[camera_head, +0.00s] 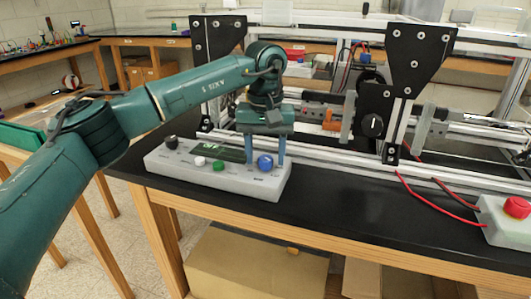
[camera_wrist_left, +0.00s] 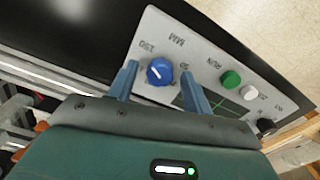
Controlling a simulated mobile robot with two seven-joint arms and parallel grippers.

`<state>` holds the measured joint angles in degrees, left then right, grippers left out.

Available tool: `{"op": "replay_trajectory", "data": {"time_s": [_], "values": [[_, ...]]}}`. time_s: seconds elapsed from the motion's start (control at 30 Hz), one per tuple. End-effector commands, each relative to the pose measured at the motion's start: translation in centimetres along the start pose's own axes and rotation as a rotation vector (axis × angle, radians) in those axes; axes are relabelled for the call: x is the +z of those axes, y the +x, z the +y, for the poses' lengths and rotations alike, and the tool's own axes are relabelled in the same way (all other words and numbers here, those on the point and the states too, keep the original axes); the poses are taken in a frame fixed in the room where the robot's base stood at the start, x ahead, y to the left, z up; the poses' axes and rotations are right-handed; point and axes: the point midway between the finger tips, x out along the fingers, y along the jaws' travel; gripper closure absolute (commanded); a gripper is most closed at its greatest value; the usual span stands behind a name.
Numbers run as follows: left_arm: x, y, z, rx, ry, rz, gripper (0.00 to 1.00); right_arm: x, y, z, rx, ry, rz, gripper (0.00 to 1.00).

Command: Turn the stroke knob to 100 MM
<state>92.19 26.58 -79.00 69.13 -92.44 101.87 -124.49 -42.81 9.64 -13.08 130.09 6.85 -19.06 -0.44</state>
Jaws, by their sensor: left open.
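The blue stroke knob (camera_head: 265,162) sits at the right end of the light grey control box (camera_head: 215,184) on the black bench. In the left wrist view the knob (camera_wrist_left: 160,71) has a white pointer mark. Around it are printed marks that look like "150", "MM" and "50"; the exact setting the pointer shows is hard to read. My left gripper (camera_head: 265,152) points down over the box. Its two blue fingers are open, one on each side of the knob, with gaps visible in the left wrist view. My right gripper is not in view.
The box also carries a green button (camera_head: 218,165), a white button (camera_head: 199,161), a black knob (camera_head: 171,142) and a dark screen. The extrusion frame (camera_head: 330,160) stands close behind. A red button box (camera_head: 512,218) with cables is at the right; bare bench lies between.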

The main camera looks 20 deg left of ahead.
Motion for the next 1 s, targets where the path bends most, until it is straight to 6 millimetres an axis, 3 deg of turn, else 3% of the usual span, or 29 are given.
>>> {"op": "replay_trajectory", "data": {"time_s": [0.23, 0.77, 1.0], "values": [[0.00, 0.09, -0.01, 0.000, 0.000, 0.000, 0.50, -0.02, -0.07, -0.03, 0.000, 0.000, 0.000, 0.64], [0.00, 0.06, 0.00, 0.000, 0.000, 0.000, 0.93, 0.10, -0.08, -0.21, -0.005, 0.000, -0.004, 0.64], [-0.01, 0.00, 0.00, 0.000, -0.018, 0.000, 0.95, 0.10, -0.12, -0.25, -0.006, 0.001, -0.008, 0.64]]}}
